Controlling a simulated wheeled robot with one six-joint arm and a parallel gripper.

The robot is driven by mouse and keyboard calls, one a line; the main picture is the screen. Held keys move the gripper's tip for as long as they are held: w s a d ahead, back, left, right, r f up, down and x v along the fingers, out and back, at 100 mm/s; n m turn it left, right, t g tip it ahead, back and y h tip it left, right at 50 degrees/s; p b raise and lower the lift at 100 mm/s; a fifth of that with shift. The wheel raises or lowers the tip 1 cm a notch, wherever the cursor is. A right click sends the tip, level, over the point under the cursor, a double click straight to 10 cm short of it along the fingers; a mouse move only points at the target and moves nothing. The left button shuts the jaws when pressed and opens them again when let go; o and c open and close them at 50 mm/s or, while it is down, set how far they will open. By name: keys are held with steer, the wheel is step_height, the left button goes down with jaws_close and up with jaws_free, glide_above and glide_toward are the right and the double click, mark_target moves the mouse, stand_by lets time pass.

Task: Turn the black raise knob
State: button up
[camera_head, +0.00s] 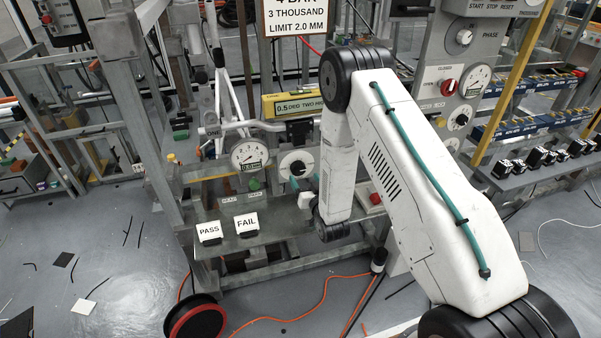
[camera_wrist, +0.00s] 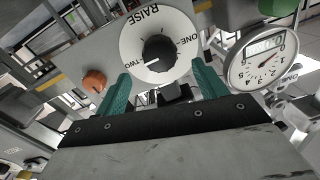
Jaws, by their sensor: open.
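The black raise knob (camera_wrist: 158,54) sits at the centre of a round white dial plate (camera_wrist: 128,42) marked RAISE, upside down in the wrist view. A white pointer line shows on the knob. In the head view the knob (camera_head: 298,168) is on the panel just left of my arm. My gripper (camera_wrist: 163,80) has teal fingers, set apart and empty. In the wrist view the fingertips lie below the knob on either side, and do not visibly touch it. In the head view part of the gripper (camera_head: 309,192) shows beside the arm, facing the panel.
A round gauge (camera_head: 250,155) stands left of the dial, with a green button (camera_head: 254,184) below it. An orange knob (camera_wrist: 94,80) is beside the dial in the wrist view. PASS (camera_head: 209,232) and FAIL (camera_head: 246,224) signs stand on the ledge in front.

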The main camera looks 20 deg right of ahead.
mark_target(299, 170)
steer(key=w, duration=0.5)
steer(key=shift+a, duration=0.2)
steer(key=c, duration=1)
steer(key=shift+o, duration=0.2)
steer(key=shift+r+n, duration=0.1)
steer(key=shift+n, duration=1.9)
steer(key=o, duration=1)
steer(key=shift+c, duration=0.2)
